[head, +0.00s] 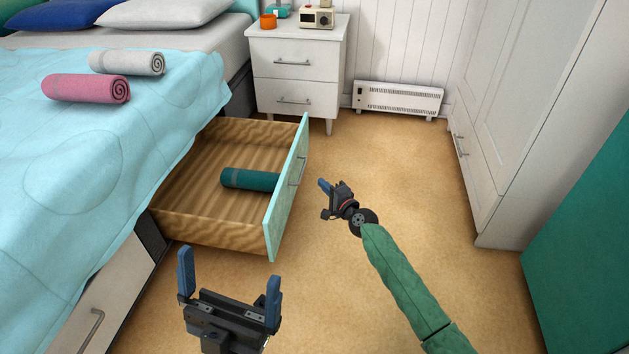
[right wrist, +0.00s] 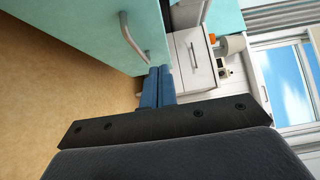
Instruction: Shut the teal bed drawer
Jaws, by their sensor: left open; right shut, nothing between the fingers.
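The teal bed drawer (head: 285,190) is pulled out from under the bed, with its wooden inside showing. A rolled teal towel (head: 249,180) lies in it. The teal front and its metal handle (right wrist: 133,40) also show in the right wrist view. My right gripper (head: 323,186) is shut and empty, a little to the right of the drawer front in the head view. Its blue fingertips (right wrist: 160,72) appear close to the front in the right wrist view; I cannot tell whether they touch it. My left gripper (head: 229,282) is open and empty, in front of the drawer's near side.
The bed (head: 120,190) with rolled pink (head: 87,88) and grey (head: 127,62) towels is at left. A white nightstand (head: 295,75) stands behind the drawer. A heater (head: 398,100) and wardrobe (head: 520,120) are beyond. The floor right of the drawer is clear.

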